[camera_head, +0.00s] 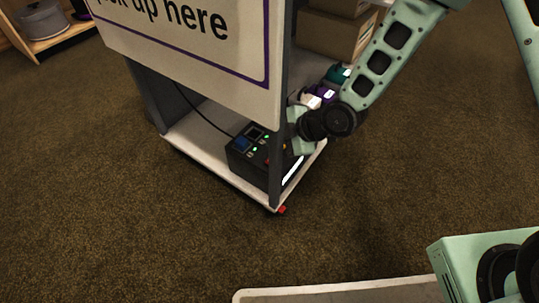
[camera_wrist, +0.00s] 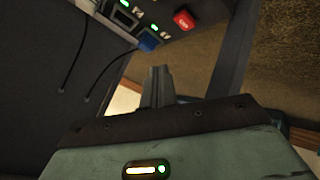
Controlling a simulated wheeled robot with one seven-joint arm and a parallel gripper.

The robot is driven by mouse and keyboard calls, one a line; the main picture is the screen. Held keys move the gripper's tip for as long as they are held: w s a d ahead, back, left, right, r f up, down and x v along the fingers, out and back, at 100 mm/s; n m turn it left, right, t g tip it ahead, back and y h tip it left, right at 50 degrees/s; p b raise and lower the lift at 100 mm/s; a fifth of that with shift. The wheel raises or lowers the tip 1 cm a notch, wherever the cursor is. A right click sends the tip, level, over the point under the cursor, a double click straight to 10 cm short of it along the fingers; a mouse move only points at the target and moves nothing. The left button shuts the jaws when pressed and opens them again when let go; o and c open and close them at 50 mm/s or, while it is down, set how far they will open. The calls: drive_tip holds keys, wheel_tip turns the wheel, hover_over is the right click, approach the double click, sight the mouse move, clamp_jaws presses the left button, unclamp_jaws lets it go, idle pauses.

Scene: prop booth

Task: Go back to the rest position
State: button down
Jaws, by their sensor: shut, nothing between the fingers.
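My gripper (camera_wrist: 157,85) is shut and empty in the wrist view, its two fingers together. In the head view my arm reaches down from the upper right to the cart's lower shelf, and its fingers are hidden there. A black control box (camera_head: 240,161) with a blue part, small green lights and a bright strip sits on the lower shelf, just left of my wrist. In the wrist view the box (camera_wrist: 165,12) shows a red button (camera_wrist: 184,20) and a blue plug or knob (camera_wrist: 148,42). I cannot tell whether the fingers touch anything.
The cart's grey post (camera_head: 277,165) stands close to my wrist, and its shelf (camera_head: 215,172) has a white edge. A sign (camera_head: 200,50) hangs above. Cardboard boxes (camera_head: 335,33) and small white, purple and teal items (camera_head: 322,92) are near my arm.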

idle(0.4)
drive_tip(key=w+d+r+m+h, duration=0.1)
drive_tip(key=d+r+m+h, duration=0.4)
drive_tip(key=d, duration=0.6)
drive_tip(key=s+d+r+m+g+h, duration=0.1)
drive_tip(key=s+d+r+m+h, duration=0.1)
drive_tip(key=s+d+r+m, duration=0.6)
drive_tip(key=s+d+r+m+h, duration=0.1)
drive_tip(key=s+d+r+m, duration=0.35)
drive_tip(key=d+m, duration=0.5)
drive_tip(key=s+a+r+n+g+p, duration=0.2)
drive_tip(key=s+a+r+n+p, duration=0.3)
drive_tip(key=a, duration=0.4)
drive_tip(key=s+a+r+n+g+p, duration=0.1)
drive_tip(key=s+a+r+n+p, duration=0.35)
drive_tip(key=s+a+r, duration=0.4)
wheel_tip(320, 180, up, 36)
drive_tip(key=w+m+p, duration=0.1)
drive_tip(key=p, duration=3.6)
drive_tip(key=shift+a+f, duration=0.15)
drive_tip(key=shift+w, duration=0.1)
